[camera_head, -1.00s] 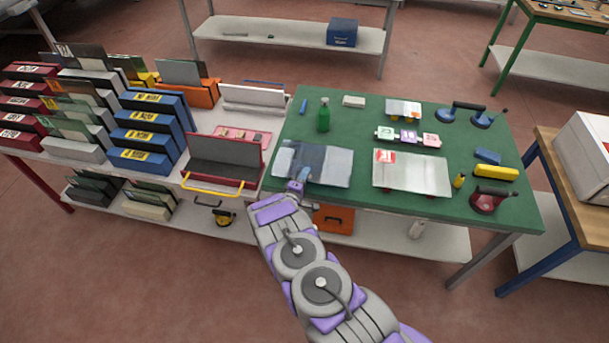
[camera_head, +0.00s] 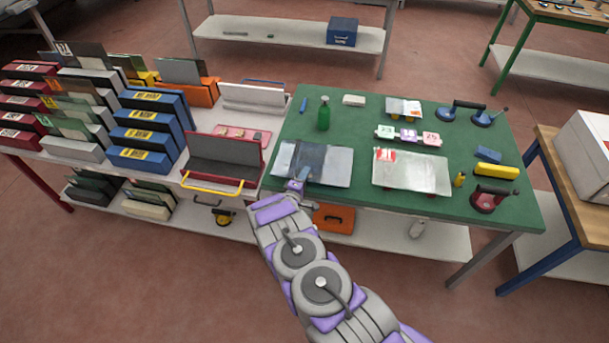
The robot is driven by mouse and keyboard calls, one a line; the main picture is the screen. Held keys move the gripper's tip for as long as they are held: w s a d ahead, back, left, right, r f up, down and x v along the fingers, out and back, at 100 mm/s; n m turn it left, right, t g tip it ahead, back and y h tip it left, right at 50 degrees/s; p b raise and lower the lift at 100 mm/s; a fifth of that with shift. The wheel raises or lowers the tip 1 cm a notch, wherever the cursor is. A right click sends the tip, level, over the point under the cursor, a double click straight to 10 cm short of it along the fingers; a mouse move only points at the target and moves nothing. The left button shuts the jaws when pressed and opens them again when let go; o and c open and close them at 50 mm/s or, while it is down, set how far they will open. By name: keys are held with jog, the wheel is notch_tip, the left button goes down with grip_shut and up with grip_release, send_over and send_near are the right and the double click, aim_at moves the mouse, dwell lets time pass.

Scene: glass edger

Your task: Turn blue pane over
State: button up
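A bluish-grey pane (camera_head: 333,168) lies flat on the left front of the green table (camera_head: 362,120). It is the bluest pane on the table, with a dark band across its left part. My gripper (camera_head: 302,178) is at the front edge of this pane, over or touching it. The fingers are small and partly hidden by my arm, so I cannot tell whether they are open or shut, or whether the pane is between them.
A clear pane with a red label (camera_head: 420,176) lies to the right. Behind are a green spray bottle (camera_head: 323,115) and numbered blocks (camera_head: 408,136).

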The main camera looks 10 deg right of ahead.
jog(key=o, duration=0.5)
jog(key=shift+s+a, duration=0.1)
jog(key=v, duration=1.7)
jog(key=shift+p, duration=0.3)
